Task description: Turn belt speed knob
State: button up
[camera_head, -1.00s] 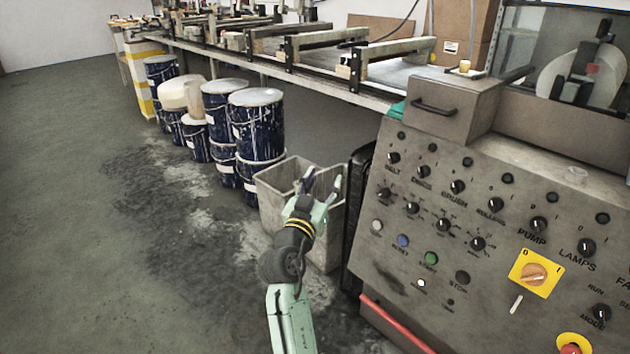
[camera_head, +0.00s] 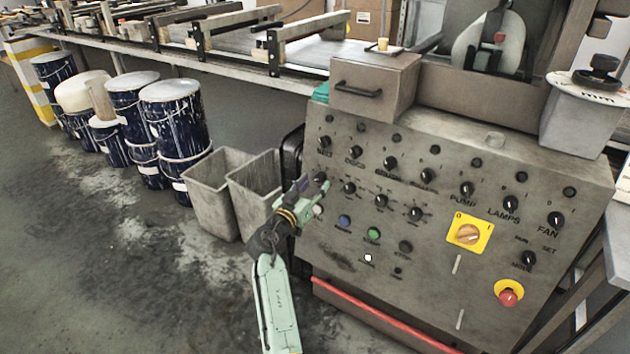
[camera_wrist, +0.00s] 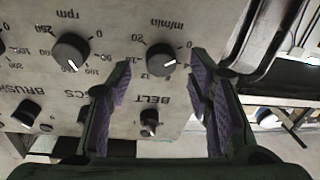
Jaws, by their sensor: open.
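The belt speed knob (camera_wrist: 161,57) is a round black knob with a white pointer line, on a scale marked m/min, upside down in the wrist view. The pointer is toward the 0 side of the scale. The black BELT switch (camera_wrist: 149,121) shows close to it. In the head view the knob (camera_head: 320,177) is at the left end of the second row of the grey control panel (camera_head: 345,235). My gripper (camera_wrist: 163,80) is open and empty, its purple-padded fingers on either side of the knob in the picture. I cannot tell how far the fingertips are from the panel.
The rpm knob (camera_wrist: 71,52) is close beside one finger. Several buttons, a yellow rotary switch (camera_head: 468,234) and a red emergency stop (camera_head: 508,297) are on the panel. Grey bins (camera_head: 218,200) stand left of it, and blue drums (camera_head: 176,120) beyond. A conveyor runs behind.

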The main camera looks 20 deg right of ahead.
jog(key=shift+x, duration=0.9)
jog(key=shift+c, duration=0.2)
grip_shut()
